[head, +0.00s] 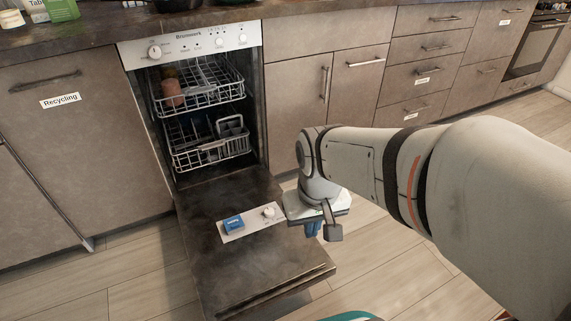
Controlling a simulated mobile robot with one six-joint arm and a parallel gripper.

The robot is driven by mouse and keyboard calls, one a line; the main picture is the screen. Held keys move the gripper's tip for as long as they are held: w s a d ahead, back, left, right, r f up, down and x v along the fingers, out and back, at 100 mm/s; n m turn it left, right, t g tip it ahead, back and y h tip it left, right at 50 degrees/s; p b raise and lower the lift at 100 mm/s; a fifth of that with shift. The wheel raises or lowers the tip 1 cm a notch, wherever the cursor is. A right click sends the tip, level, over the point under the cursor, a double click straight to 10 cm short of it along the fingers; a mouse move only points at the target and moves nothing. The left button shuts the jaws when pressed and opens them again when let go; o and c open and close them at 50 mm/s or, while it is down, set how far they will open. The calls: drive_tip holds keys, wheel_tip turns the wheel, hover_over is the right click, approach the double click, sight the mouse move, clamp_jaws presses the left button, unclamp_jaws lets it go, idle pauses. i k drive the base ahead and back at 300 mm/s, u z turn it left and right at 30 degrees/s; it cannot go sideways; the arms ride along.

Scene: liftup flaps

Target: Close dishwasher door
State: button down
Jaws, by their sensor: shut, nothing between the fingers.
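The dishwasher door (215,275) is folded down wide open, low over the floor, with a bar handle (283,289) along its outer edge. The dishwasher (190,48) has a white control panel at its top. My gripper (314,230) is at the right side of the door, pointing down, with its blue fingers shut and partly hidden by its own body. It appears just beside or above the door's right edge; I cannot tell if it touches.
Two wire racks (210,152) sit inside the dishwasher, with a reddish cup (171,92) in the upper one. A blue tablet (233,223) lies on the door's dispenser panel. Cabinets and drawers (430,48) stand right; wooden floor (130,285) is clear at left.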

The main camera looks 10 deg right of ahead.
sight(238, 274)
drive_tip(key=z, duration=1.3)
drive_tip(key=k, duration=1.05)
drive_tip(key=u, duration=1.45)
drive_tip(key=i, duration=0.5)
drive_tip(key=u, duration=0.1)
